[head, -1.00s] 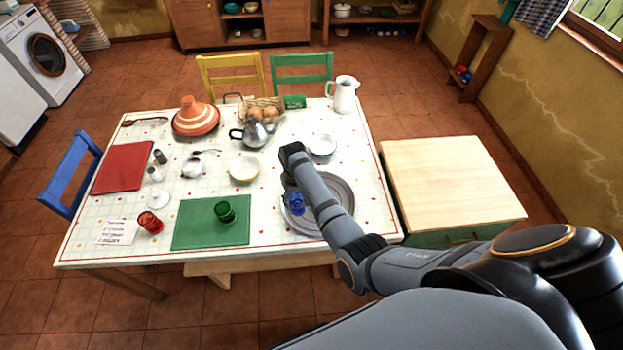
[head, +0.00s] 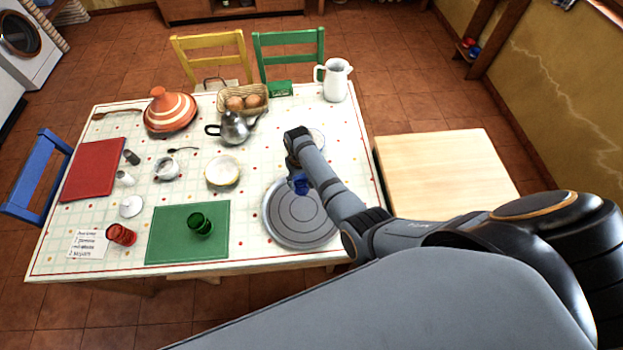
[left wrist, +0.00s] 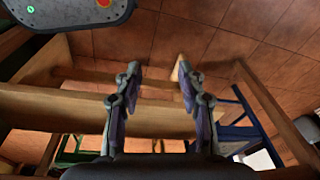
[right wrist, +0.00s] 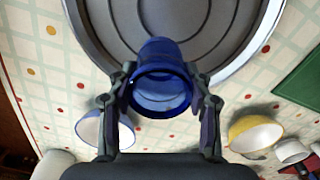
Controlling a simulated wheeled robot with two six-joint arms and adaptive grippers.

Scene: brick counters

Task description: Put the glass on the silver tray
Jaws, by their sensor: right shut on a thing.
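A blue glass (head: 300,184) is held in my right gripper (head: 294,166) at the far rim of the silver tray (head: 300,232). In the right wrist view the two fingers (right wrist: 160,80) are on either side of the blue glass (right wrist: 160,95), and the tray (right wrist: 205,30) lies behind it. I cannot tell whether the glass touches the tray. A green glass (head: 199,225) stands on the green mat, and a red glass (head: 121,235) stands to its left. My left gripper (left wrist: 158,72) is open and empty, away from the table top; the head view does not show it.
A yellow-rimmed bowl (head: 222,171), a metal teapot (head: 234,128) and a partly hidden bowl (head: 317,137) stand near the tray. The green mat (head: 165,245) lies left of it. A white pitcher (head: 336,80) is at the back right. A wooden-topped cabinet (head: 445,170) is clear.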

